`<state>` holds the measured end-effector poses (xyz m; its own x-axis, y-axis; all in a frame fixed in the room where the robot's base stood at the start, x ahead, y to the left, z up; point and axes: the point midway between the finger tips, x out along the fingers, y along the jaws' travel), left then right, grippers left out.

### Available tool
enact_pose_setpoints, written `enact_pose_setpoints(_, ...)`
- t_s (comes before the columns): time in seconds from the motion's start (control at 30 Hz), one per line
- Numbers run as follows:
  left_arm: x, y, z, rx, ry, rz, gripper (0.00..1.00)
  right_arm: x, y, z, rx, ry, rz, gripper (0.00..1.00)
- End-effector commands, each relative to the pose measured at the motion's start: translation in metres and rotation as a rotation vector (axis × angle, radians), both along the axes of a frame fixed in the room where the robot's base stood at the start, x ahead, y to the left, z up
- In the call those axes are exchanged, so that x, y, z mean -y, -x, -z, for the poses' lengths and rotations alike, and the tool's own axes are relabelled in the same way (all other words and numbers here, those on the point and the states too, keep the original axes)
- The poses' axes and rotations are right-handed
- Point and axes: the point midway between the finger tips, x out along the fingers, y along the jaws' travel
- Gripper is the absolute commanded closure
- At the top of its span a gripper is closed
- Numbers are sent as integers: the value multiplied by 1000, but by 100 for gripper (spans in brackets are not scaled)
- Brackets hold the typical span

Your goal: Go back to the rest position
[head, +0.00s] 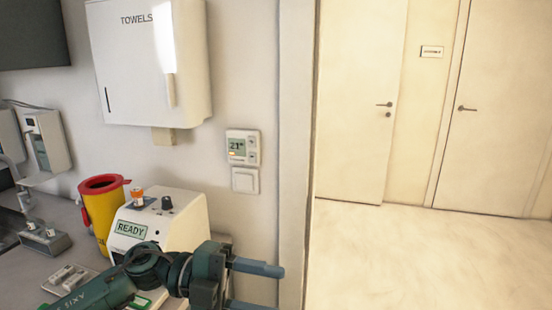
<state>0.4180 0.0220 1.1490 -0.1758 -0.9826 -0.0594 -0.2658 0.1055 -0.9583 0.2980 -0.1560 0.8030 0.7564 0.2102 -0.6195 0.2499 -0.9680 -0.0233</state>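My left gripper (278,289) is at the bottom middle of the head view, its arm coming in from the lower left. Its two fingers point right and stand apart, with nothing seen between them. The bottom edge of the picture cuts off the lower finger. The gripper is in front of the white device with the READY display (131,229); whether they touch cannot be told. My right gripper is out of view.
A yellow bin with a red rim (98,214) stands left of the device on the grey counter (30,272). A towel dispenser (140,75), thermostat (242,147) and switch (245,180) are on the wall. Open floor (420,260) and closed doors lie at right.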

Motion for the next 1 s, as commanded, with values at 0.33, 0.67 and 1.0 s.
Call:
enact_pose_setpoints(0.33, -6, -33, 56, -536, 543, -625, 48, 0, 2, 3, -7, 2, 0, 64)
enact_pose_setpoints(0.67, -96, 18, 249, -1184, 486, -1373, 48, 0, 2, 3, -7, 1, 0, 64)
enact_pose_setpoints(1.0, -133, 118, 344, -1526, 269, -1676, 48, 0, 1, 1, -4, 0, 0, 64)
